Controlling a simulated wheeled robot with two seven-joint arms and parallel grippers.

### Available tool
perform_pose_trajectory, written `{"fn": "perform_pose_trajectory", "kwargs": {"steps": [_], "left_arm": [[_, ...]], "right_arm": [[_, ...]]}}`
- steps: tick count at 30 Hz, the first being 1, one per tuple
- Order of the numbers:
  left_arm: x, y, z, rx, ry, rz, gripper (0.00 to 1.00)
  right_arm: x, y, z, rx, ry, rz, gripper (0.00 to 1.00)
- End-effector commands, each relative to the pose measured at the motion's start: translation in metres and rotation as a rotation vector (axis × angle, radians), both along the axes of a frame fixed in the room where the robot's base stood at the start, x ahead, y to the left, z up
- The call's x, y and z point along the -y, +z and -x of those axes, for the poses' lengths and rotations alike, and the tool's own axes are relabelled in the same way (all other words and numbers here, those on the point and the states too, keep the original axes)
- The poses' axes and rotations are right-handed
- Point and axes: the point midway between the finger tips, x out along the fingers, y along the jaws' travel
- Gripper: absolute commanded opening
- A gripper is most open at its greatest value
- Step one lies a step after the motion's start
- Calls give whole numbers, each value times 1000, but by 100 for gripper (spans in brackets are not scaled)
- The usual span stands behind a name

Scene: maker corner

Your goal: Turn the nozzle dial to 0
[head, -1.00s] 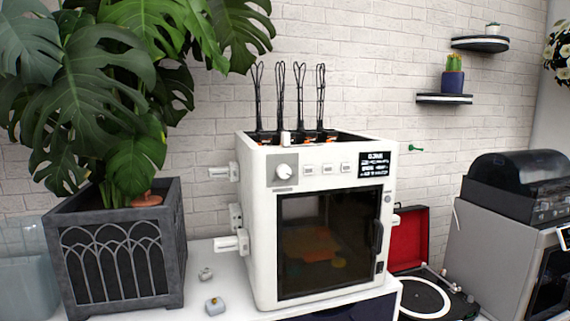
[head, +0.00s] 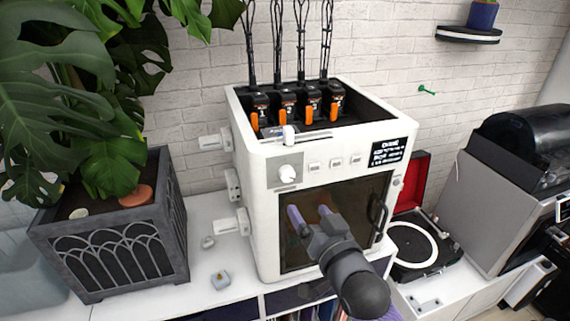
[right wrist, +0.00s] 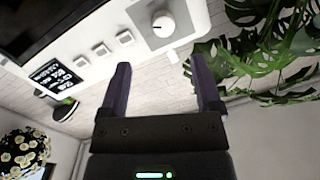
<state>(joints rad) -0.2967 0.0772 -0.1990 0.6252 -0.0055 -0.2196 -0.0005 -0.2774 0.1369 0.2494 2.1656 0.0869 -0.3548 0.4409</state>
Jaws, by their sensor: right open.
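The nozzle dial (head: 288,174) is a round white knob on a grey square plate at the upper left of the white printer's (head: 258,240) front. In the right wrist view the dial (right wrist: 163,24) shows beyond the fingers, with a short dark mark on it. My right gripper (head: 309,216) is open and empty in front of the printer's dark door, below the dial and apart from it. Its two purple fingers (right wrist: 162,90) stand spread in the right wrist view. My left gripper is not in view. Any numbers around the dial are too small to read.
Several square buttons (head: 335,163) and a black display (head: 388,167) sit right of the dial. A door handle (head: 379,217) sticks out at the right. A planter (head: 115,250) stands left, a turntable (head: 420,243) right. Small parts lie on the white table (head: 190,290).

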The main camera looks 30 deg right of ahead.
Motion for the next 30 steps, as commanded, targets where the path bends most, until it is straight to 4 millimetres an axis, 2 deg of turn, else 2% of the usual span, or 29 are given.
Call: {"fn": "perform_pose_trajectory", "kwargs": {"steps": [1,4,9,13,18,25,26,30], "left_arm": [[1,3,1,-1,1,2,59],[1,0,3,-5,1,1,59],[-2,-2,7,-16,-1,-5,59],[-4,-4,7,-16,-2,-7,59],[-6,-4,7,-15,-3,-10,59],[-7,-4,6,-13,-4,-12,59],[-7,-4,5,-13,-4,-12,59],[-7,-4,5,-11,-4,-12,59]], "right_arm": [[1,8,-1,14,0,-2,83],[3,9,-16,21,-1,-1,83],[11,7,-58,20,-1,1,83],[15,6,-83,18,-1,0,83],[17,6,-96,16,-1,1,83],[17,6,-97,16,-1,0,83],[17,6,-97,16,-1,0,78],[17,6,-97,16,-1,0,49]]}}
